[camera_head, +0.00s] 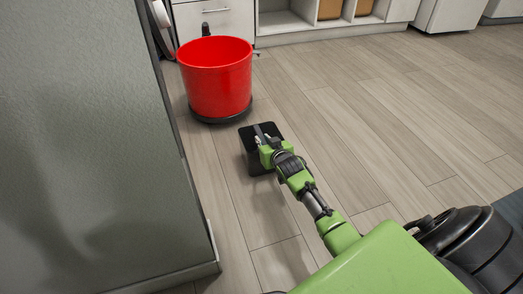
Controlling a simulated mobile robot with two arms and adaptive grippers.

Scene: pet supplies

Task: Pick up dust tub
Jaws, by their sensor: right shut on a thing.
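A dark, square-edged tub (253,163), which I take to be the dust tub, is low over the floor just in front of the red bucket. My right gripper (264,136) reaches it from the lower right and is shut on its upper part. The gripper and wrist cover part of the tub's top and right side. I cannot tell whether its bottom touches the floor. My left gripper is not in view.
A large red bucket (216,80) stands just behind the tub on a dark round base. White cabinets (218,18) line the back. The wooden floor (390,120) to the right is clear.

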